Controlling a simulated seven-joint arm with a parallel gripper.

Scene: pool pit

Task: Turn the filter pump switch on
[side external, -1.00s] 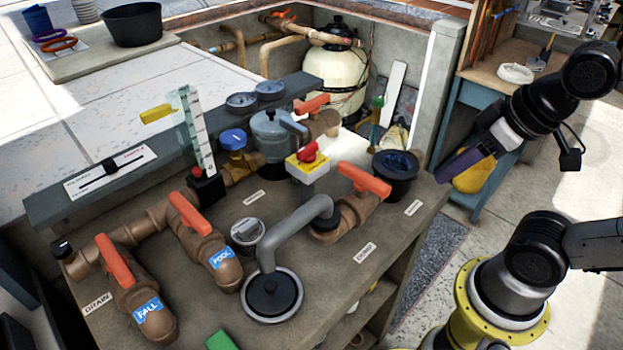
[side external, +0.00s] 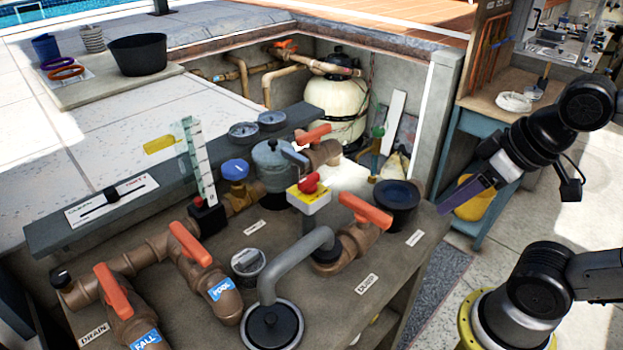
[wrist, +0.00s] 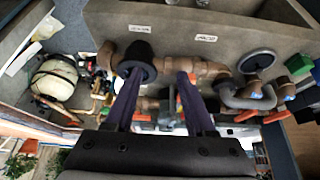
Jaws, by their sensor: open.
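The switch is a red rotary knob (side external: 310,183) on a small box with a yellow faceplate (side external: 322,193), in the middle of the bench in the side view. I cannot read its position marks. My gripper (side external: 443,207) is open and empty. It hangs at the right of the side view, right of the switch and well apart from it, near the black cup. In the wrist view my two dark fingers (wrist: 157,80) are spread apart, with nothing held between them. I cannot clearly make out the switch in that view.
A brown valve with an orange handle (side external: 366,210) and a black cup (side external: 397,204) stand between my gripper and the switch. A grey bent pipe (side external: 293,262) rises in front. Gauges (side external: 243,130) and a clear upright scale (side external: 199,165) stand behind and left.

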